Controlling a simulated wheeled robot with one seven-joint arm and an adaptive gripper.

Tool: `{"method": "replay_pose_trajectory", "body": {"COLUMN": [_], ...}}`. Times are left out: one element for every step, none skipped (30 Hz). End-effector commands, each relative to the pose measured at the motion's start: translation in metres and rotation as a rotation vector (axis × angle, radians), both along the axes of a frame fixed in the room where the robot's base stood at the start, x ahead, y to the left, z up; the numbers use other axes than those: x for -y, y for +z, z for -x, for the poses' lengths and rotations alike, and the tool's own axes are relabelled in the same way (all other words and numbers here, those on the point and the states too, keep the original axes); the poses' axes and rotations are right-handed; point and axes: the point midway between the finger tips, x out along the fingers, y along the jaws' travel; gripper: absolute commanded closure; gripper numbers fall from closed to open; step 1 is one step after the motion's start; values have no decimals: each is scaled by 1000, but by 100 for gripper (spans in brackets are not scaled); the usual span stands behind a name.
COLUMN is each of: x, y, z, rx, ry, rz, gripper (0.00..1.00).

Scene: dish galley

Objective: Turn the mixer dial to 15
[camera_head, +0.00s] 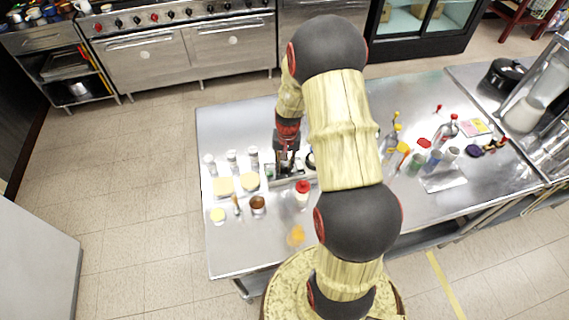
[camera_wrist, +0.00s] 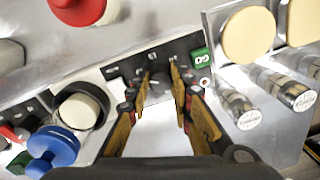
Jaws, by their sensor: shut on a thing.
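The mixer dial (camera_wrist: 161,83) is a dark knob on a black panel (camera_wrist: 118,70) with small white marks, seen in the wrist view. My gripper (camera_wrist: 163,92) has its two tan-padded fingers around the dial, one on each side, shut on it. The marks around the dial are too small and partly covered, so I cannot tell its setting. In the head view my gripper (camera_head: 287,160) reaches down to the mixer (camera_head: 290,182) on the steel table; the dial itself is hidden there.
A green switch (camera_wrist: 201,56) sits right of the dial. A black-rimmed round part (camera_wrist: 86,105) and a blue knob-like piece (camera_wrist: 52,148) lie left. Several glass shakers (camera_wrist: 293,92) stand at the right. A red-capped bottle (camera_head: 302,193) stands close to the mixer on the steel table (camera_head: 245,235).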

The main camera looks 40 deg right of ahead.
Motion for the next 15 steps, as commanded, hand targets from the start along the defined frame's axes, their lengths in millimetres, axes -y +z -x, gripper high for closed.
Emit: {"method": "replay_pose_trajectory", "body": {"x": [0,0,0,0,0,0,0,0,0,0,0,0,0,0,0], "y": [2,2,2,2,2,2,2,2,2,2,2,2,2,2,2], "z": [-1,-1,-1,-1,-1,-1,-1,-1,-1,-1,-1,-1,-1,-1,-1], "rx": [2,3,3,3,2,2,2,1,2,1,2,2,2,3,3], "ry": [-44,-72,-109,-138,-167,-204,-233,-261,-299,-327,-356,-395,-423,-452,-490], "rz": [1,1,1,1,1,1,1,0,0,0,1,1,1,0,1], "gripper": [100,100,100,100,100,100,100,100,100,100,100,100,100,100,100]}}
